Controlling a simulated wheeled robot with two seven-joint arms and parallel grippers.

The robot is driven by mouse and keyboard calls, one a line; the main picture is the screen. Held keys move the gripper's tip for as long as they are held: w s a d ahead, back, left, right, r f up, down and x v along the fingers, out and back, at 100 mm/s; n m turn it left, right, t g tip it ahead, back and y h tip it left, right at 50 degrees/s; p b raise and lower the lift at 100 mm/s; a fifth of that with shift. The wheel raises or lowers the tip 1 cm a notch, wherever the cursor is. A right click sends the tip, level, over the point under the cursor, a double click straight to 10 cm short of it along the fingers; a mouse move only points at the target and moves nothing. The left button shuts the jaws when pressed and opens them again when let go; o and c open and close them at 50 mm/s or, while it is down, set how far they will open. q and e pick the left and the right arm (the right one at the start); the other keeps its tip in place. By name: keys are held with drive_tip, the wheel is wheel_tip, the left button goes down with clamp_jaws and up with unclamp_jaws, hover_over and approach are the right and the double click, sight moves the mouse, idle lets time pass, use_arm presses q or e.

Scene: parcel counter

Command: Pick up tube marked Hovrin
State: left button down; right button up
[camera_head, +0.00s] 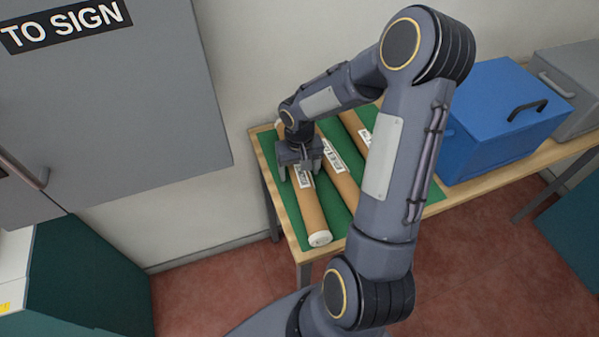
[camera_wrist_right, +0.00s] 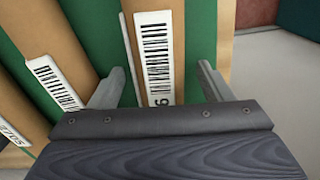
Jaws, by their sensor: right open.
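Several brown cardboard tubes with white labels lie side by side on a green mat (camera_head: 331,203). My right gripper (camera_head: 299,176) is open and points down over the leftmost tube (camera_head: 311,212), which has a white end cap. In the right wrist view my right gripper (camera_wrist_right: 161,76) has one finger on each side of this tube (camera_wrist_right: 129,40), with its barcode label (camera_wrist_right: 155,55) between them. A neighbouring tube (camera_wrist_right: 62,35) has its own label. I cannot read the name Hovrin on any label. My left gripper is not in view.
A blue box (camera_head: 500,125) with a dark handle stands to the right on the wooden table (camera_head: 290,226), with a grey box (camera_head: 568,80) behind it. A grey cabinet (camera_head: 110,110) with a sign is at the left. My right arm hides part of the tubes and table.

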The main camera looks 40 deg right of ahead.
drive_tip(key=shift+f, duration=0.1)
drive_tip(key=shift+c, duration=0.2)
drive_tip(key=c, duration=1.2)
drive_tip(key=shift+c, duration=0.2)
